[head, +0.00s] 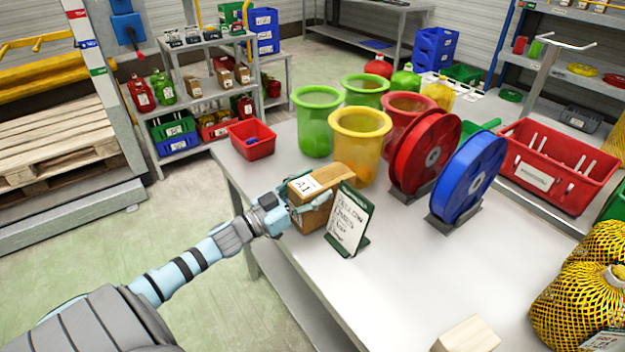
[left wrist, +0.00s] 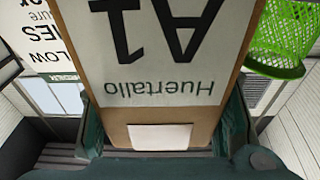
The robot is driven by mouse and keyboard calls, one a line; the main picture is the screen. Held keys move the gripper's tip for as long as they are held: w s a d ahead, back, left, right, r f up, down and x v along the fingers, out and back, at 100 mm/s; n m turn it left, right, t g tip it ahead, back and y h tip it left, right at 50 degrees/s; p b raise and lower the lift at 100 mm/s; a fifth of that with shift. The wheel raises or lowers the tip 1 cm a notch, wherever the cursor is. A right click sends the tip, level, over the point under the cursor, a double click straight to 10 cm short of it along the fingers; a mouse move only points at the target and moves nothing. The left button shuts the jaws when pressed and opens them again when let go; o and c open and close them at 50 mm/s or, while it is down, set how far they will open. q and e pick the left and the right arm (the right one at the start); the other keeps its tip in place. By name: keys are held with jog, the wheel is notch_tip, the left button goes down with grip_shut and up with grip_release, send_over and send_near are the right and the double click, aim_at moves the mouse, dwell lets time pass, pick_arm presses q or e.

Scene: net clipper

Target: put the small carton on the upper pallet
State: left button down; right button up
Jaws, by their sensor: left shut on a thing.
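The small carton (head: 342,181) is a brown box with a white "A1" label, at the left edge of the grey table in the head view. My left gripper (head: 308,203) is shut on it, its fingers on both sides. In the left wrist view the carton (left wrist: 160,132) fills the middle, its label reading "A1 Huertallo" upside down, between the dark fingers. Whether the carton touches the table is hard to tell. Wooden pallets (head: 55,128) lie in the rack at the far left, the topmost with a bare slatted top. My right gripper is not in view.
A green-framed sign (head: 349,218) stands close right of the carton, and a yellow bin (head: 359,145) behind it. Red (head: 425,152) and blue (head: 468,178) reels stand farther right. A rack post (head: 97,75) rises beside the pallets. Open floor (head: 190,215) separates table and rack.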

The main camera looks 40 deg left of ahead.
pick_arm(q)
jog(key=shift+f, duration=0.4)
jog(key=c, duration=0.6)
grip_release()
jog(key=shift+o, duration=0.2)
